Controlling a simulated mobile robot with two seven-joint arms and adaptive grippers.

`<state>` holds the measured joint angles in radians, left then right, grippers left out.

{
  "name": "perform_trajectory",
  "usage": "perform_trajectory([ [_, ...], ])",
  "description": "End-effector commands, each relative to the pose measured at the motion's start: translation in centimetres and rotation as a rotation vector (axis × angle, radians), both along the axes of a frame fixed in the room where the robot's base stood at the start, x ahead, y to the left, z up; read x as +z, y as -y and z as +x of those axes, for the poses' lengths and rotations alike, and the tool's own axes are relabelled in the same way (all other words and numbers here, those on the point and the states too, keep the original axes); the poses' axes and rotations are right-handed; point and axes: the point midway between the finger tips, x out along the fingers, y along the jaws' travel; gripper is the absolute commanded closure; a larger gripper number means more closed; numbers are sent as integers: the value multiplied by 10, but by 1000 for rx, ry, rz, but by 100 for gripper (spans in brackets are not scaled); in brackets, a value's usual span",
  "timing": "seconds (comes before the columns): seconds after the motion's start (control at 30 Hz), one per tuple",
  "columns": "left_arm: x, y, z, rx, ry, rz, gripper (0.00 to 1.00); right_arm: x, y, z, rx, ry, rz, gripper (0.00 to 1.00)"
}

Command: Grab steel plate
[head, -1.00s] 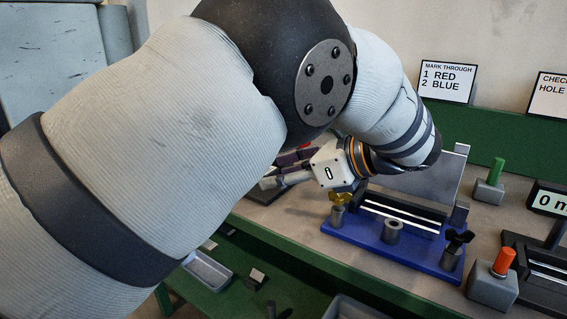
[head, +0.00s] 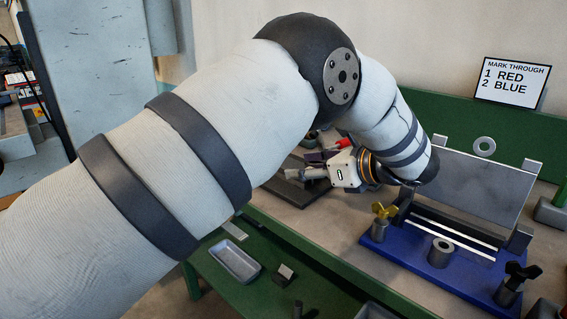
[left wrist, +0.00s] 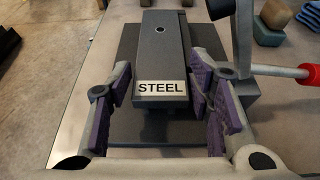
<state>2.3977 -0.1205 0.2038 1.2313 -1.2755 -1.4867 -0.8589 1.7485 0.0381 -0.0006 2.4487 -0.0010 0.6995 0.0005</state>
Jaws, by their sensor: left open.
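In the left wrist view, a dark grey block (left wrist: 161,50) with a small hole in its top carries a white STEEL label (left wrist: 160,88). It stands on a flat dark base (left wrist: 160,130). My left gripper (left wrist: 160,78) is open, with its purple-padded fingers on either side of the block; whether they touch it is unclear. In the head view, the left gripper (head: 306,166) is over a dark base left of the blue fixture. A grey metal plate (head: 470,185) stands upright in that fixture. I cannot tell whether this is the steel plate. My right gripper is out of view.
The blue fixture (head: 400,262) has a yellow knob (head: 384,211), a black knob (head: 520,275) and a grey ring post (head: 440,252). A grey tray (head: 235,262) lies on the lower green shelf. A red-tipped tool (left wrist: 308,73) is right of the gripper. A sign (head: 512,83) stands behind.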

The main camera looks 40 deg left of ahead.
Motion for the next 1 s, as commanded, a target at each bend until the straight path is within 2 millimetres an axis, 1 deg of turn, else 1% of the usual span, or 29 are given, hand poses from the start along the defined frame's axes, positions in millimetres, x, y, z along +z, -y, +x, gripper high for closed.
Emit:
perform_trajectory([
  [0.17,-2,-1,0,-1,0,1,53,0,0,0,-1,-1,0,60],
  [0.2,-1,-1,0,-2,-1,0,56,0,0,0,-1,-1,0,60],
  [0.27,-2,-1,0,-2,-1,0,69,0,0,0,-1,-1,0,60],
  [0.3,-2,-1,0,-2,-1,0,78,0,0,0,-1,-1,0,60],
  [0.4,-2,-1,0,-2,-1,0,100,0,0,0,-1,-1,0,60],
  [0.77,2,-1,1,0,3,5,100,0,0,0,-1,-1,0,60],
  [0.93,17,-1,1,-2,4,7,100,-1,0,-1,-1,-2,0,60],
  [1.0,20,-1,-7,-3,4,6,100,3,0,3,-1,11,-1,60],
])
